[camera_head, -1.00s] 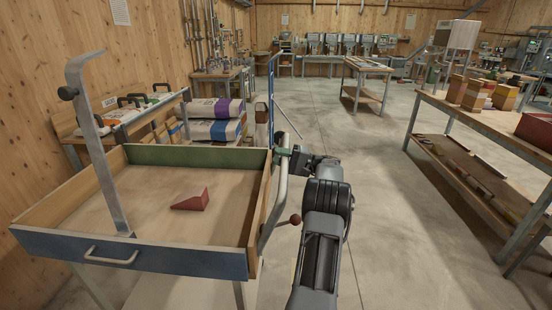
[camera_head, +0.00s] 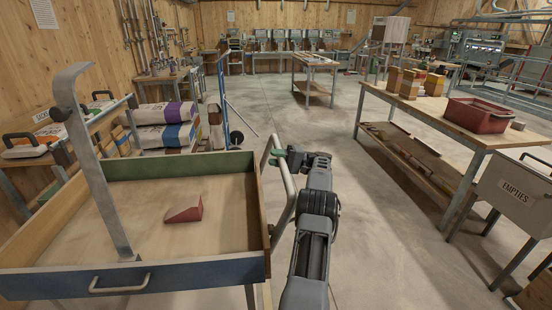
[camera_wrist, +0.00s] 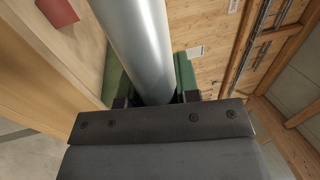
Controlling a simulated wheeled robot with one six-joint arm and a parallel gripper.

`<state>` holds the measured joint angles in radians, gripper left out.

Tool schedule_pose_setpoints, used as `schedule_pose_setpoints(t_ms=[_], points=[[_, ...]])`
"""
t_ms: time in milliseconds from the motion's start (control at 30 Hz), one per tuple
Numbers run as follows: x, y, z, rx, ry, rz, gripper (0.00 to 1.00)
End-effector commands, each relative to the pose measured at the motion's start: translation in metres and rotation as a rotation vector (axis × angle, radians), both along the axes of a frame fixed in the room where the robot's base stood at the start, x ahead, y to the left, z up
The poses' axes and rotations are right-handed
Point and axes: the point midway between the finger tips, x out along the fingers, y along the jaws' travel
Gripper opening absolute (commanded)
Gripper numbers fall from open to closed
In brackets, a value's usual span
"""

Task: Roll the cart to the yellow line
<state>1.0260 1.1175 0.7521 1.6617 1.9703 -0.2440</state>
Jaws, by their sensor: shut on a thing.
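The cart (camera_head: 256,205) is a wooden tray with a blue front and a green back board, at the lower left of the head view. A metal tube handle (camera_head: 284,190) stands on its right side. My gripper (camera_head: 281,158) is shut on this handle near its top. In the wrist view the grey tube (camera_wrist: 137,45) runs between the two green-padded fingers of my gripper (camera_wrist: 152,92). A red wedge (camera_head: 184,210) lies in the tray. No yellow line shows in these views.
A workbench (camera_head: 440,117) with boxes and a red tub (camera_head: 478,115) stands at right, near a bin marked EMPTIES (camera_head: 515,190). Sacks (camera_head: 165,125) and a side bench (camera_head: 50,150) stand at left. The concrete floor (camera_head: 275,110) ahead is open, with a table (camera_head: 315,70) farther back.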

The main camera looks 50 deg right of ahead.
Motion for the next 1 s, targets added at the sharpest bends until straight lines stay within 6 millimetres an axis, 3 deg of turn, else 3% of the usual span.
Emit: schedule_pose_setpoints(t_ms=[267,300,533,1000], points=[[-0.0020,-0.0017,-0.0013,0.002,0.003,-0.001,0.00],[-0.0021,-0.0020,-0.0013,0.002,0.003,-0.002,0.32],[-0.0019,-0.0020,-0.0004,0.000,0.001,-0.004,0.54],[0.0032,-0.0042,-0.0002,0.001,-0.001,0.015,0.55]])
